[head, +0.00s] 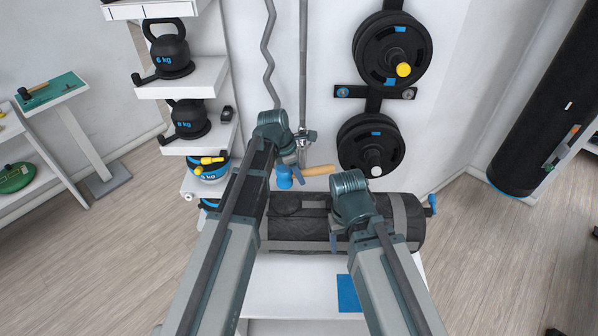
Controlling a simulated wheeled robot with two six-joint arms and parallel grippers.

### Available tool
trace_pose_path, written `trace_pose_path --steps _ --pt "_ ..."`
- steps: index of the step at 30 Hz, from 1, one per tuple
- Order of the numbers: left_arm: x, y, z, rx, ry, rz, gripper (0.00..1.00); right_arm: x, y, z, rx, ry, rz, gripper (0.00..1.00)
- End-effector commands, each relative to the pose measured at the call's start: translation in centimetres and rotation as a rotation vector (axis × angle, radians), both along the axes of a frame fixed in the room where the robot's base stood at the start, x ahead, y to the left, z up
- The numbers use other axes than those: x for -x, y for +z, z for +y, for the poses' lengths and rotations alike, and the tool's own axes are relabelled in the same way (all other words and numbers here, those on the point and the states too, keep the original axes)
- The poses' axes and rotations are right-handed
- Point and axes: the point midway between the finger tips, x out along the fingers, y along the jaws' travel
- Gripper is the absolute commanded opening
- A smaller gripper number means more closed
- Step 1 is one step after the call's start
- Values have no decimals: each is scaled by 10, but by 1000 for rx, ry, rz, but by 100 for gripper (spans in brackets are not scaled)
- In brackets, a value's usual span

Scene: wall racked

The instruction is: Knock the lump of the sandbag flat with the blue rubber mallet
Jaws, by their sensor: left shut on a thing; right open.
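The sandbag (405,222) is a dark bag with grey bands, lying across the white bench (290,285). My arms cover parts of it, and I cannot clearly make out its lump. The blue rubber mallet (284,178) is above the bag's far edge, with its blue head to the left and its tan handle pointing right. My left gripper (300,174) is shut on the mallet's handle, close to the head. My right gripper (334,238) is open over the middle of the bag; whether it touches the bag is unclear.
Black weight plates (371,145) hang on the wall behind the bag. A shelf rack with kettlebells (170,55) stands at the left. A blue patch (348,294) lies on the bench's near part. A tall black punching bag (535,120) is at the right.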

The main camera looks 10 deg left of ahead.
Motion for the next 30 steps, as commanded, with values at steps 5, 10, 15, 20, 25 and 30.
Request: trace_pose_path --steps 5,10,15,20,25,30 --pt "0 -9 0 0 0 0 0 0 -9 0 0 -1 0 68" --pt "0 -23 0 0 0 0 0 0 -23 0 0 -2 -1 68" --pt "0 -42 0 0 0 0 0 0 -42 0 -1 -3 -2 68" --pt "0 -60 0 0 0 0 0 -1 -60 0 -1 -4 -3 68" --pt "0 -53 0 0 0 0 0 -1 -53 0 -1 -4 -2 68" --pt "0 -53 0 0 0 0 0 -1 -53 0 -1 -4 -2 68"
